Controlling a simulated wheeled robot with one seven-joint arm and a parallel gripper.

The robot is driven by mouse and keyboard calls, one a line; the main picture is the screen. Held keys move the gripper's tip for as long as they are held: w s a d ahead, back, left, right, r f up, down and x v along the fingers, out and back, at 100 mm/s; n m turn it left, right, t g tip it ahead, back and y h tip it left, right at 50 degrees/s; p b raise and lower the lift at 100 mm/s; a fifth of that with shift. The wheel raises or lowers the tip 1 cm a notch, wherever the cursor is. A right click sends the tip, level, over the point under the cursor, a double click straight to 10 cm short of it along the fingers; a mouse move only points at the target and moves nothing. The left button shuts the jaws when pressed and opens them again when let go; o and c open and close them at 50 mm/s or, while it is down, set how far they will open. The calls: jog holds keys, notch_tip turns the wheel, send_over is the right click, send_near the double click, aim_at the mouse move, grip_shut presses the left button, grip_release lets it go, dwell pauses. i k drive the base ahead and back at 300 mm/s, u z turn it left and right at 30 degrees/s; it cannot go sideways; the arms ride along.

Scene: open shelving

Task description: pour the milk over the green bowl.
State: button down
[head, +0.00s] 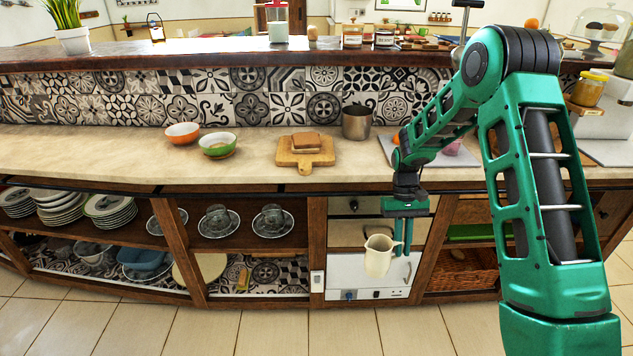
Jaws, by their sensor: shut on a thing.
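A cream-coloured jug (378,256), which I take to be the milk, hangs in front of the counter, below the countertop's height in the picture. It looks roughly upright, with its handle on the right. My gripper (402,262) is shut on the jug at its handle side. Whether milk is inside cannot be seen. The green bowl (217,145) stands on the countertop, up and to the left of my gripper. It is green outside and pale inside.
An orange bowl (182,133) stands beside the green bowl. A cutting board (304,166) with bread (305,142) and a metal pot (356,122) are on the countertop (110,155) further right. Open shelves below hold plates (108,205) and cups. A raised ledge (200,55) runs behind.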

aim_at(220, 144)
jog(key=u, duration=0.05)
jog(key=k, duration=0.5)
jog(key=u, duration=1.6)
jog(key=i, duration=1)
jog(key=z, duration=0.85)
